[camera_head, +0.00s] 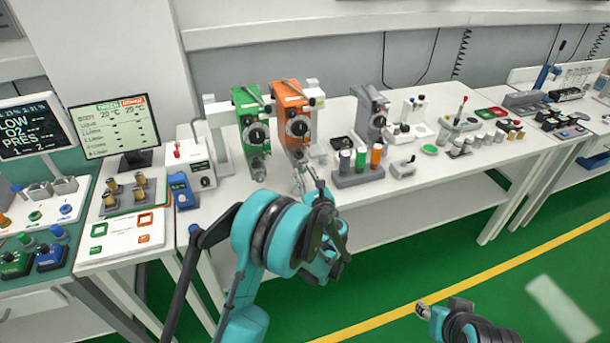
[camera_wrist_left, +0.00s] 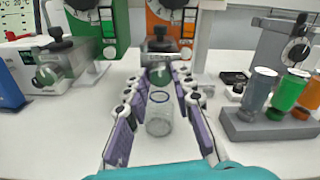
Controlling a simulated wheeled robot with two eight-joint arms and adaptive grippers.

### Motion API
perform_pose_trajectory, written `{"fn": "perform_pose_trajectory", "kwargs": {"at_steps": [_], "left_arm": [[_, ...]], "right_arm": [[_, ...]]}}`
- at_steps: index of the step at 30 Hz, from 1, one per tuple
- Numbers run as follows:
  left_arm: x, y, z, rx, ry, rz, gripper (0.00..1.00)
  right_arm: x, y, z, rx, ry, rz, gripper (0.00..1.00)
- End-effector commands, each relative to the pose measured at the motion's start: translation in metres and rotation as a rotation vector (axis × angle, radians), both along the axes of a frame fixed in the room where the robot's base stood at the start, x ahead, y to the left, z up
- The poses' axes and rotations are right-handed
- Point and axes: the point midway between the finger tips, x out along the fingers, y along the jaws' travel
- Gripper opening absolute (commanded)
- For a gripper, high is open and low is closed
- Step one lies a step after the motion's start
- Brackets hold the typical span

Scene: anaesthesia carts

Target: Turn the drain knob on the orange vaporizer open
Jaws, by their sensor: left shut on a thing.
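The orange vaporizer (camera_head: 290,95) stands on the white bench, and its lower front shows in the left wrist view (camera_wrist_left: 172,14). Its drain fitting has a round knob (camera_wrist_left: 158,75) low at the front. My left gripper (camera_head: 305,178) reaches up to it from the front. In the left wrist view the purple-padded fingers (camera_wrist_left: 160,82) stand either side of the knob, their tips shut on it. A clear glass jar (camera_wrist_left: 159,118) with a blue rim stands under the fitting, between the fingers. The knob's exact angle cannot be told. My right gripper (camera_head: 424,310) is low at right, away from the bench; its jaws are unclear.
The green vaporizer (camera_head: 249,105) stands close on the left, with its own drain fitting (camera_wrist_left: 52,68). A grey rack (camera_wrist_left: 265,125) of coloured bottles stands to the right, with a grey vaporizer (camera_head: 369,110) behind it. The bench front is fairly clear.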

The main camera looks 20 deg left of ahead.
Motion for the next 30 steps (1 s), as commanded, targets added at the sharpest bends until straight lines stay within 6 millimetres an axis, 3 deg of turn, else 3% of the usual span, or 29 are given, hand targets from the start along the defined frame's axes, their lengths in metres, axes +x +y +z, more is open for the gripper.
{"fn": "perform_pose_trajectory", "kwargs": {"at_steps": [30], "left_arm": [[-0.001, 0.002, -0.002, -0.750, -0.509, -0.036, 0.00]], "right_arm": [[0.000, 0.000, -0.043, 0.000, 0.000, 0.000, 0.40]]}}
